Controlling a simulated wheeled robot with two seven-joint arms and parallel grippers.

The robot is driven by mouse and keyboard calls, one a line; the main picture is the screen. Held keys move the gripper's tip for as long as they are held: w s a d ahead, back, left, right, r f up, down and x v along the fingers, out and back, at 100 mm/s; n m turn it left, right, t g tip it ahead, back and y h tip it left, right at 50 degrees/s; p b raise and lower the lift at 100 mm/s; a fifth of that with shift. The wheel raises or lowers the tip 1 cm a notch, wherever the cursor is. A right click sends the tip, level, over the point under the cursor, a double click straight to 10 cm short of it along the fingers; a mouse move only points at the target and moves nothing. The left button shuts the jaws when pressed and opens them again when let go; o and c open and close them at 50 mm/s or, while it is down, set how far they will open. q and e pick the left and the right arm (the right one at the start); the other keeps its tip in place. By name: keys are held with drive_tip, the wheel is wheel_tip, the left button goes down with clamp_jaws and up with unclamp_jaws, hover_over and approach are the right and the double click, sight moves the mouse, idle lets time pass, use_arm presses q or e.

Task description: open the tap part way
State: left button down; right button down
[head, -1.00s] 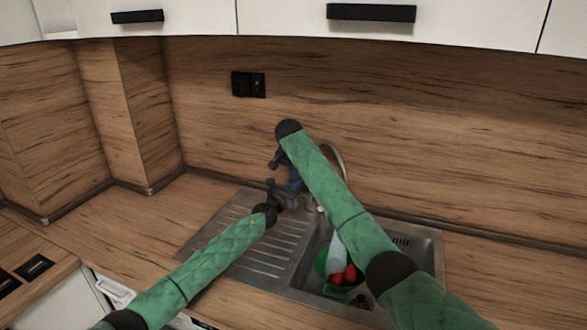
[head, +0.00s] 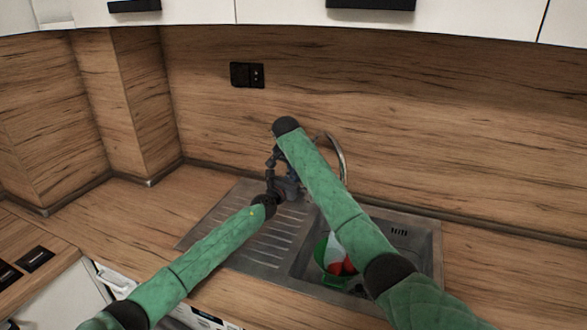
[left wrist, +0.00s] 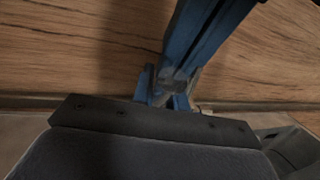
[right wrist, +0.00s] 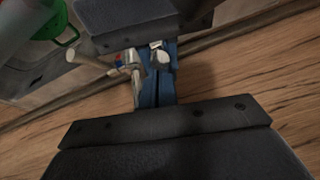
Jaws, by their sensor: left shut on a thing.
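The tap's curved chrome spout (head: 341,160) rises behind my right forearm in the head view; the forearm hides most of its base. The right wrist view shows the tap body (right wrist: 134,70) with a red and blue mark and a stick-like lever (right wrist: 86,60) pointing left.
The steel sink (head: 436,262) holds a green container (head: 320,250) with red and white things. A ribbed drainer (head: 232,235) lies left of the basin. A wooden splashback (head: 450,140) with a black socket (head: 247,75) stands behind. The counter at left (head: 140,212) is clear.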

use_arm(q)
drive_tip(key=shift+w+r, duration=0.1)
drive_tip(key=shift+r, duration=0.15)
use_arm(e)
drive_tip(key=shift+s+a+f, duration=0.2)
drive_tip(key=shift+a+f, duration=0.05)
drive_tip(key=shift+a, duration=0.05)
use_arm(q)
drive_tip(key=c, duration=1.4)
unclamp_jaws()
use_arm(e)
drive_tip(key=shift+w, duration=0.1)
use_arm(q)
drive_tip(key=shift+d+r, duration=0.1)
use_arm(e)
drive_tip(key=shift+d, duration=0.1)
